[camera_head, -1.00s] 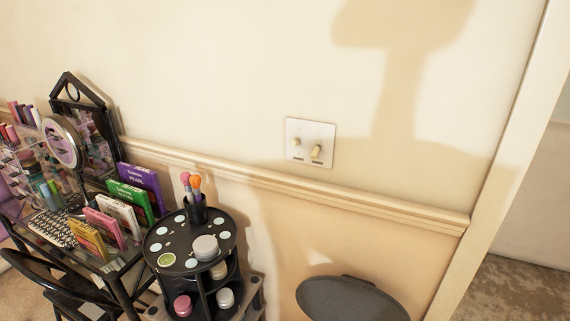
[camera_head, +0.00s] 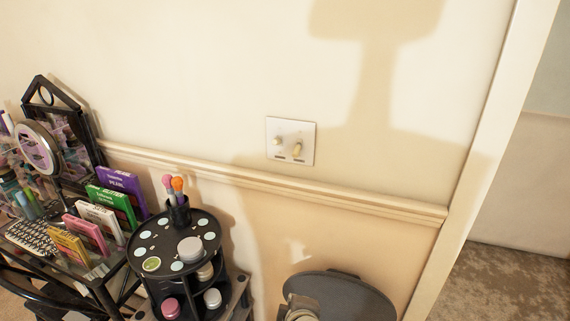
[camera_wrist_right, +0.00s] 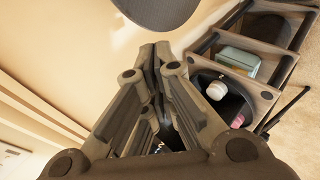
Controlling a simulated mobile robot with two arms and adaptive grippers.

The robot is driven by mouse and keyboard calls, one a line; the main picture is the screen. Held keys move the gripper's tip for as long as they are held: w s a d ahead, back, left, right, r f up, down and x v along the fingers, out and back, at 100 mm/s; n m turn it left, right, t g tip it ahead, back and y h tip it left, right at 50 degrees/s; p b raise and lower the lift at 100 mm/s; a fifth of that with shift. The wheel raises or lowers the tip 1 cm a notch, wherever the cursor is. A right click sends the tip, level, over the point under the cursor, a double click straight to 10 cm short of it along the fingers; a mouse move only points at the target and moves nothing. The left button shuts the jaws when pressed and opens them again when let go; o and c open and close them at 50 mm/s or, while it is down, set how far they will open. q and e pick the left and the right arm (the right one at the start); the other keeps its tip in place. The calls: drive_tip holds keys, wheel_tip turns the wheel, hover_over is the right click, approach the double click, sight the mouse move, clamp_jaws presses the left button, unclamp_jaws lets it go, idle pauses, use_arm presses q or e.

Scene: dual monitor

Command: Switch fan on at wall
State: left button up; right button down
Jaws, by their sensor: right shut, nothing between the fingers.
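A white switch plate (camera_head: 290,141) is on the cream wall above the rail, near the middle of the head view. It carries a small round knob (camera_head: 278,141) on the left and a larger cream toggle (camera_head: 297,149) on the right. Nothing touches the plate. My right gripper (camera_wrist_right: 157,50) is shut and empty in the right wrist view, pointing toward the top of that picture. A small greyish part at the bottom of the head view may be my right arm, well below the plate. My left gripper is not in view. No fan is seen.
A black round makeup stand (camera_head: 205,236) with jars and brushes stands left, beside a glass desk with colourful boxes (camera_head: 122,187) and a mirror. A dark grey round object (camera_head: 345,297) is at the bottom. A door frame (camera_head: 470,170) stands right. The wall around the plate is clear.

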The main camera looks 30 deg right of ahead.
drive_tip(key=w+d+r+n+t+h, duration=0.2)
drive_tip(key=w+r+n+t+h, duration=0.3)
drive_tip(key=w+r, duration=0.55)
drive_tip(key=n+t+h, duration=0.1)
drive_tip(key=n+t, duration=0.1)
drive_tip(key=n, duration=0.4)
approach(278, 161)
drive_tip(key=v, duration=0.4)
drive_tip(key=shift+a+r, duration=0.2)
drive_tip(key=p+x, duration=0.2)
drive_tip(key=x, duration=0.8)
drive_tip(key=shift+d+r, duration=0.1)
drive_tip(key=shift+d, duration=0.1)
drive_tip(key=s+r+p, duration=0.1)
drive_tip(key=s+r, duration=0.1)
drive_tip(key=shift+s+d+r+p, duration=0.1)
drive_tip(key=shift+s+d+p, duration=0.15)
drive_tip(key=shift+d+p, duration=0.1)
drive_tip(key=shift+s+d+r, duration=0.1)
drive_tip(key=shift+s+r, duration=0.1)
drive_tip(key=shift+s, duration=0.1)
drive_tip(key=shift+w+f, duration=0.1)
